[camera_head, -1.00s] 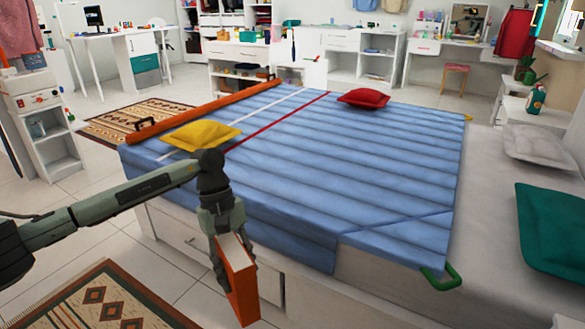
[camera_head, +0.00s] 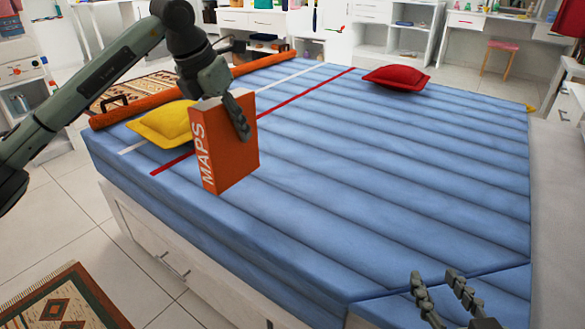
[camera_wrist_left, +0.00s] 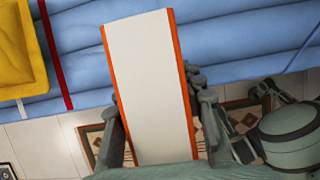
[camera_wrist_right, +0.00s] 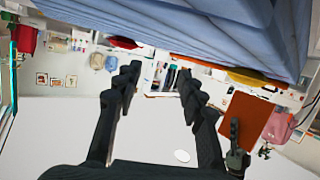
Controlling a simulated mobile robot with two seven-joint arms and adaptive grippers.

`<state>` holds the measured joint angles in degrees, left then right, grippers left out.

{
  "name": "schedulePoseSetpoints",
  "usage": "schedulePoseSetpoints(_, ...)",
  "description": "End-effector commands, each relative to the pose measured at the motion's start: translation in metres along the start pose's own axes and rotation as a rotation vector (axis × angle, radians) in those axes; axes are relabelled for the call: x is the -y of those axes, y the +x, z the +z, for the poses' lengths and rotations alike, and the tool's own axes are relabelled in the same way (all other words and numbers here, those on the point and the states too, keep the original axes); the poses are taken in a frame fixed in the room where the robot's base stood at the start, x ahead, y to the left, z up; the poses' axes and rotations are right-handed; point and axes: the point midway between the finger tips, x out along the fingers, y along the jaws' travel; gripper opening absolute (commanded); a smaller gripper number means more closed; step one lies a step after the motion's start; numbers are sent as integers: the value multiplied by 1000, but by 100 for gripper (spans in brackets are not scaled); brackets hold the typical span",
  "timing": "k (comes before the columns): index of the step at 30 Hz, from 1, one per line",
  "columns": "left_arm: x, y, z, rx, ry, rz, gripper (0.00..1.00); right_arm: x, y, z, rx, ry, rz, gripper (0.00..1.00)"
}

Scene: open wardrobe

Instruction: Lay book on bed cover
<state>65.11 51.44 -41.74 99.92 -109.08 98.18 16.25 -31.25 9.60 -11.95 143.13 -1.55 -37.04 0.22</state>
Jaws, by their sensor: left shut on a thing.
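An orange book (camera_head: 231,150) with "MAPS" on its spine is held upright in my left gripper (camera_head: 222,105). The book is in front of the yellow pillow, over the near left part of the blue bed cover (camera_head: 400,170); whether it touches the cover I cannot tell. In the left wrist view the book's white page edge (camera_wrist_left: 150,85) stands between the fingers. My right gripper (camera_head: 442,280) is open and empty by the near right part of the cover; its spread fingers also show in the right wrist view (camera_wrist_right: 158,85).
A yellow pillow (camera_head: 165,124) and a red pillow (camera_head: 396,78) lie on the cover. An orange roll (camera_head: 180,88) with handles lies along its far left edge. White and red stripes cross the cover. The middle and right of the cover are clear.

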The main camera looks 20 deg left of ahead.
Motion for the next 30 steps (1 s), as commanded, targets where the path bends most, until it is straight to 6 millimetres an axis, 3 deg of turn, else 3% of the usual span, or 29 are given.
schedulePoseSetpoints(5, 12, 18, 13, 0, -3, -2, 0, 1, 0, -2, -7, 1, -2, 40)
schedulePoseSetpoints(12, 39, 66, 44, -1, -2, -2, 0, 2, 0, -5, -23, 3, -5, 40)
schedulePoseSetpoints(18, 54, 95, 62, 0, -4, -1, 0, 4, 0, -8, -39, 5, -8, 40)
schedulePoseSetpoints(23, 58, 104, 67, 0, -4, 1, 0, 4, 0, -9, -43, 5, -9, 40)
schedulePoseSetpoints(30, 58, 131, 55, -2, -3, -1, 0, 7, 0, -16, -84, 9, -15, 40)
